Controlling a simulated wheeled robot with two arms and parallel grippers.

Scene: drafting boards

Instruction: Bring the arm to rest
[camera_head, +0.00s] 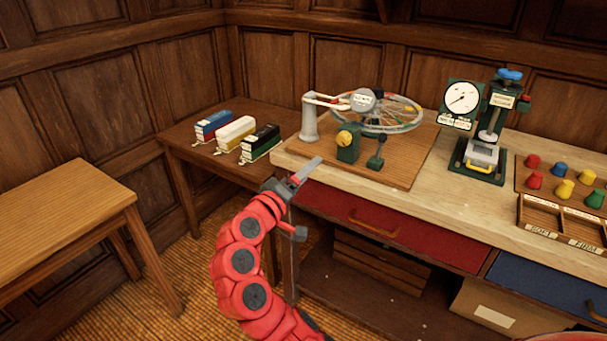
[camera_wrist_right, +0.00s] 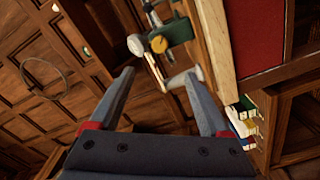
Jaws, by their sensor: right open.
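My right arm (camera_head: 241,262) is red and reaches up from the bottom middle of the head view. Its right gripper (camera_head: 309,168) is in the air in front of the workbench's left front corner and points up and right. In the right wrist view the two grey fingers of the right gripper (camera_wrist_right: 160,76) stand wide apart with nothing between them. My left gripper is not in view.
The workbench (camera_head: 465,215) carries a spoked wheel (camera_head: 412,112) on a stand, a dial gauge (camera_head: 461,98), a green press (camera_head: 485,150) and coloured pegs (camera_head: 563,189). Three boxes (camera_head: 234,131) stand on a side table (camera_head: 187,140). A wooden table (camera_head: 60,215) is at left.

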